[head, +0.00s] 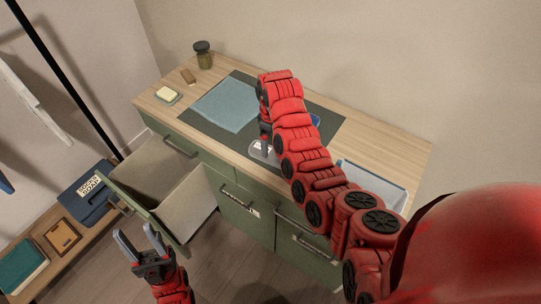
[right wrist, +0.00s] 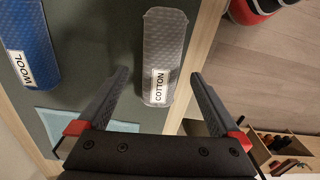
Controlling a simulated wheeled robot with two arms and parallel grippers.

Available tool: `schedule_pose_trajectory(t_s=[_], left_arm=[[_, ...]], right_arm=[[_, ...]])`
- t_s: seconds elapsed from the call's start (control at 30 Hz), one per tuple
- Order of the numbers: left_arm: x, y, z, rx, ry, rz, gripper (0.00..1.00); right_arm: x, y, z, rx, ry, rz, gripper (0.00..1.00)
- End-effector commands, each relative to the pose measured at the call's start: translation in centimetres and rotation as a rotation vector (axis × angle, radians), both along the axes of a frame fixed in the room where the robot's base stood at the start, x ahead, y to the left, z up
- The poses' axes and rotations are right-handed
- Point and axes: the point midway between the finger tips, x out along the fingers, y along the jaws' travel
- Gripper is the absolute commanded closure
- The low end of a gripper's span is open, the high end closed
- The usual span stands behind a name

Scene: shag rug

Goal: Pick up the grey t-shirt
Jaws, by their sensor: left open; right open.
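The grey t-shirt (right wrist: 163,35) is a narrow folded bundle with a white COTTON label, lying on the dark mat (right wrist: 95,25). In the head view it (head: 255,150) is partly hidden by my right gripper (head: 265,143), which points down over it at the mat's front edge. My left gripper (head: 137,233) is open and empty, low in front of the cabinet.
A blue bundle labelled WOOL (right wrist: 36,45) lies left of the shirt. A light blue cloth (head: 225,105) lies on the mat. An open drawer (head: 150,212) juts out near my left gripper. A jar (head: 203,55) stands at the back.

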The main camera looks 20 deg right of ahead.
Motion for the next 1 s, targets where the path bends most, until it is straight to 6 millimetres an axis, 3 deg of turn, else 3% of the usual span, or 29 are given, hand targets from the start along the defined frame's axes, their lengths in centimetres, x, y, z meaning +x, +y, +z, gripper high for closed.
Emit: schedule_pose_trajectory(t_s=[0.23,0.4,0.6,0.97,1.0], left_arm=[[0.0,0.0,1.4,0.000,0.001,0.000,0.50],[0.0,0.0,2.9,0.000,0.001,0.000,0.50],[0.0,0.0,3.2,0.000,0.001,0.000,0.50],[0.0,0.0,3.3,0.000,0.001,0.000,0.50],[0.0,0.0,3.3,0.000,0.001,0.000,0.50]], right_arm=[[0.0,0.1,-1.0,0.000,0.001,0.000,0.00],[0.0,0.3,-3.0,0.000,0.001,0.000,0.00],[0.0,0.3,-5.1,-0.001,0.004,0.000,0.00],[0.1,0.3,-5.7,0.001,-0.004,-0.002,0.00],[0.1,0.3,-5.6,0.001,-0.004,-0.002,0.05]])
